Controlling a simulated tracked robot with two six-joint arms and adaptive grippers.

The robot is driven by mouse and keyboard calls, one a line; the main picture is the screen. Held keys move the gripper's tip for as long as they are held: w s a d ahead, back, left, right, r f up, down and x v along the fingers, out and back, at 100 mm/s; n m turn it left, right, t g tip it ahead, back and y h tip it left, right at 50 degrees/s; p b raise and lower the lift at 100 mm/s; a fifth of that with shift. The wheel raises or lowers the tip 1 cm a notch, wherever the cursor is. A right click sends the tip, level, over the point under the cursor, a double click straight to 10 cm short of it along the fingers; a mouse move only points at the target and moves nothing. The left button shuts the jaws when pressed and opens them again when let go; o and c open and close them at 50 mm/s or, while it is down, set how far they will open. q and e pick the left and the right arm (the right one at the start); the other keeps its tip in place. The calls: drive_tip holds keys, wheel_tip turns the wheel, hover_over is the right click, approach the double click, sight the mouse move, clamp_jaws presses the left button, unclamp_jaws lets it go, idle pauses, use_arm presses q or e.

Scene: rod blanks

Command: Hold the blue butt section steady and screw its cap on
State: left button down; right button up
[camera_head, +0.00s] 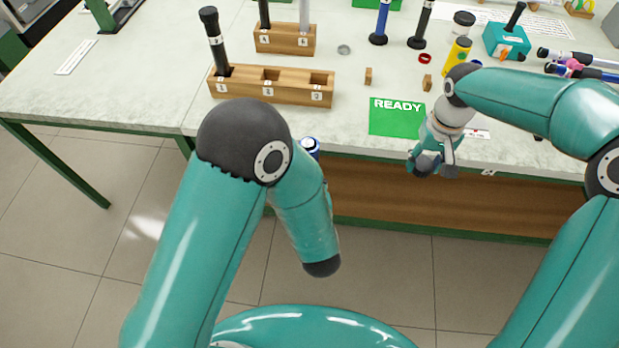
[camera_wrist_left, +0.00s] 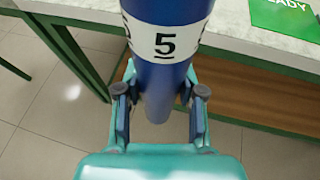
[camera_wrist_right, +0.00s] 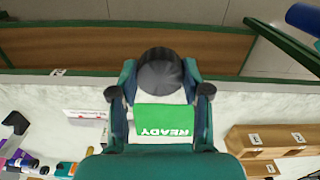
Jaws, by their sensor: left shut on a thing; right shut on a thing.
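The blue butt section (camera_wrist_left: 165,85), with a white band marked 5, is in my left gripper (camera_wrist_left: 160,100). The fingers are shut around it from both sides. In the head view only its upper end (camera_head: 310,147) shows beside my left forearm, in front of the table edge; the left fingers are hidden there. My right gripper (camera_head: 433,170) hangs in front of the table edge, right of the section and apart from it. In the right wrist view my right gripper (camera_wrist_right: 160,92) is shut on a round black cap (camera_wrist_right: 160,72).
A green READY mat (camera_head: 397,117) lies at the table's front. A wooden rack (camera_head: 285,97) holds a black rod (camera_head: 214,42); a second rack (camera_head: 285,47) stands behind. Small wooden blocks, a red ring (camera_head: 425,58), a yellow bottle (camera_head: 456,57) and a teal device (camera_head: 506,42) stand rightward.

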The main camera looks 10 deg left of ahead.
drive_tip(key=s+a+r+n, duration=0.1)
drive_tip(key=a+r+n, duration=0.1)
drive_tip(key=a+r, duration=0.3)
drive_tip(key=s+a+r+n, duration=0.1)
drive_tip(key=a+r+n, duration=0.1)
drive_tip(key=a+r, duration=0.4)
drive_tip(key=s+a+r+n, duration=0.1)
drive_tip(key=a+r, duration=0.4)
drive_tip(key=a, duration=0.9)
drive_tip(key=shift+s+r+n, duration=0.35)
drive_tip(key=shift+s+n, duration=0.05)
drive_tip(key=shift+n, duration=0.1)
drive_tip(key=shift+f, duration=2)
drive_tip(key=shift+f, duration=0.85)
drive_tip(key=shift+f, duration=0.55)
